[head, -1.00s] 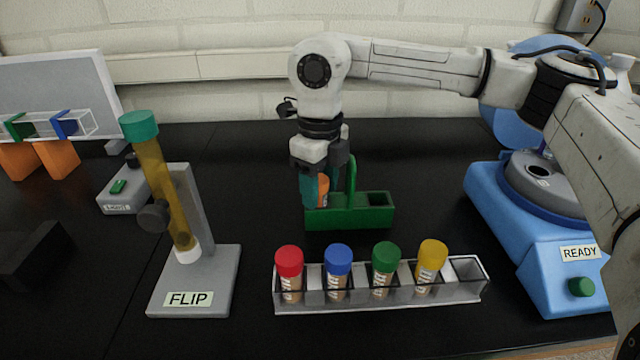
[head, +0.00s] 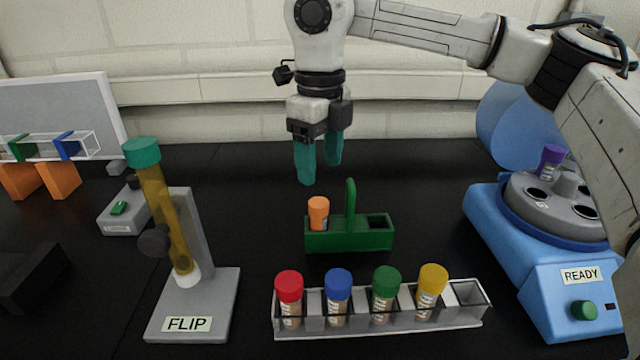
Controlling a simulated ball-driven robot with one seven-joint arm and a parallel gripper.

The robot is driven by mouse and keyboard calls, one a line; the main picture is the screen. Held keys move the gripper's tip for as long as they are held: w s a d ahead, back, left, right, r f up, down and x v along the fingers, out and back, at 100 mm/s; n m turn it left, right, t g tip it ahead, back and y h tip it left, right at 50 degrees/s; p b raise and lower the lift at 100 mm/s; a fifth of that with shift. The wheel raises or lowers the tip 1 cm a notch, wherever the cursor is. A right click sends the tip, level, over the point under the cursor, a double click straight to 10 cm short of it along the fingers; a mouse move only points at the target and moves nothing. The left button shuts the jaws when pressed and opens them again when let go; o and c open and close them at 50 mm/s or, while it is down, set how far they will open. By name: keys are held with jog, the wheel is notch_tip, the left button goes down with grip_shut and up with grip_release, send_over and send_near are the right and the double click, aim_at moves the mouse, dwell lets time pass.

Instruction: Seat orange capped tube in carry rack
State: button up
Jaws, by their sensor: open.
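The orange capped tube (head: 318,209) stands upright in the left hole of the green carry rack (head: 348,241). Its cap shows above the rack's top, and its lower part is hidden by the rack wall. The rack's right hole is empty, and a handle rises between the two holes. My gripper (head: 320,172) is open and empty, with its teal fingers pointing down. It hangs above and behind the rack, clear of the tube and the handle.
In front stands a clear rack (head: 380,322) with red, blue, green and yellow capped tubes and an empty right slot. The blue centrifuge (head: 535,270), marked READY, holds a purple capped tube (head: 549,160). The FLIP stand (head: 195,290) with a tall amber tube is at left.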

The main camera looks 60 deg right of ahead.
jog(key=shift+r, duration=1.2)
